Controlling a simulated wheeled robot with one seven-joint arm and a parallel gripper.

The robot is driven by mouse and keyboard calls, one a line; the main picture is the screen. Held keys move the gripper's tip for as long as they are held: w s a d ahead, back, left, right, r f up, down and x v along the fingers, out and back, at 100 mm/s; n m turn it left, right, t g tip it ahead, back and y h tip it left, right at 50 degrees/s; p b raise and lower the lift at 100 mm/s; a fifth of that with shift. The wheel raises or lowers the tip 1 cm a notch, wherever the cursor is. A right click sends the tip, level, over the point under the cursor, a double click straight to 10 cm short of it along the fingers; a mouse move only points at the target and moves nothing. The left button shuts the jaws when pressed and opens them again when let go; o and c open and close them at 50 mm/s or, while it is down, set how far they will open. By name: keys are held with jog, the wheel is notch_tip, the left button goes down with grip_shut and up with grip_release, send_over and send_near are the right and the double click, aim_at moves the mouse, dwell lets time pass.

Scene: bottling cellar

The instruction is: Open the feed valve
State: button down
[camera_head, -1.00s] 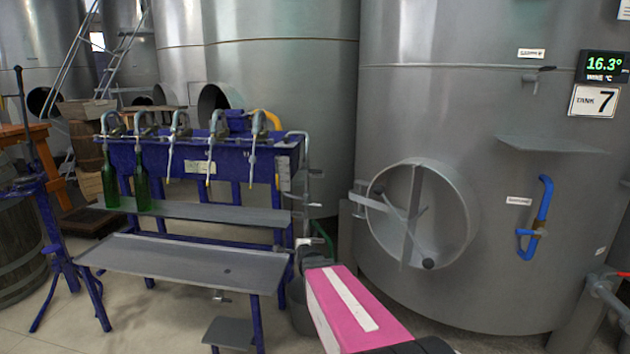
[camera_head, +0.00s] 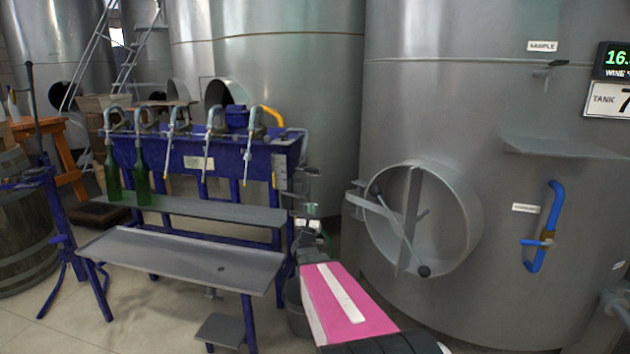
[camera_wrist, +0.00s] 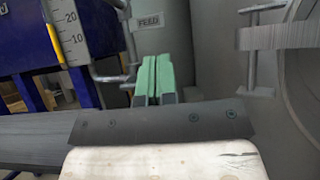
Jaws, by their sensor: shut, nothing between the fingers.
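A label reading FEED (camera_wrist: 148,20) shows at the top of the wrist view. Beside it on the left, a grey pipe with a horizontal grey handle (camera_wrist: 112,77) runs down the end of the blue filling bench. In the head view this pipework (camera_head: 308,172) is at the bench's right end, small and hard to make out. My gripper (camera_wrist: 154,78) has green fingers together with nothing between them. They point toward the space just right of the handle, apparently apart from it. In the head view my gripper (camera_head: 307,212) is below and near the pipework.
The blue filling bench (camera_head: 192,158) has several spouts, two green bottles (camera_head: 143,180) and a grey lower shelf (camera_head: 185,258). A large steel tank (camera_head: 455,100) with a round hatch (camera_head: 422,218) stands close on the right. A grey bucket (camera_head: 297,305) is below my arm.

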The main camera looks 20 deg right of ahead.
dwell(0.3)
jog(key=s+r+x, duration=0.1)
jog(key=r+x, duration=0.1)
jog(key=x, duration=1)
jog(key=shift+a+r, duration=0.2)
jog(key=shift+r, duration=0.2)
jog(key=shift+w, duration=0.1)
